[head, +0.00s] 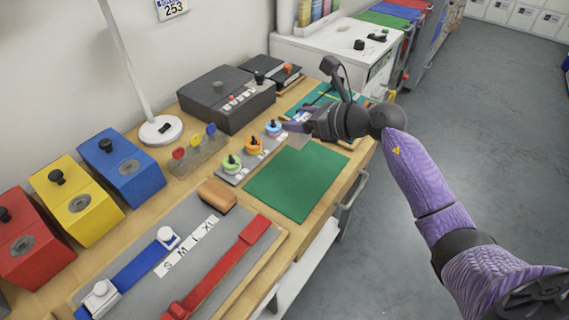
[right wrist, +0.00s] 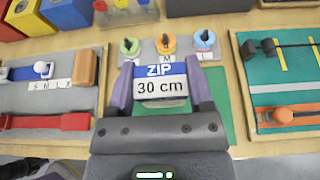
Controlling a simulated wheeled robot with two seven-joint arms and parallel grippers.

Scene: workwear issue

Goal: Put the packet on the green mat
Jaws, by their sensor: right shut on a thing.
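The packet (right wrist: 161,86), white with a blue band and the print "ZIP 30 cm", is between the two fingers of my right gripper (right wrist: 160,92). In the head view my right gripper (head: 291,126) is shut on the packet (head: 298,141), above the far edge of the green mat (head: 296,184). The mat lies flat and bare on the wooden bench. In the right wrist view part of the mat (right wrist: 221,92) shows behind the packet and fingers, and the rest is hidden. My left gripper is not in view.
A grey strip with several coloured knobs (head: 254,146) stands just left of the mat. A grey board with red and blue straps (head: 235,260) lies in front. A dark box (head: 226,98) stands behind. Another green board (right wrist: 283,80) lies to the right in the wrist view.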

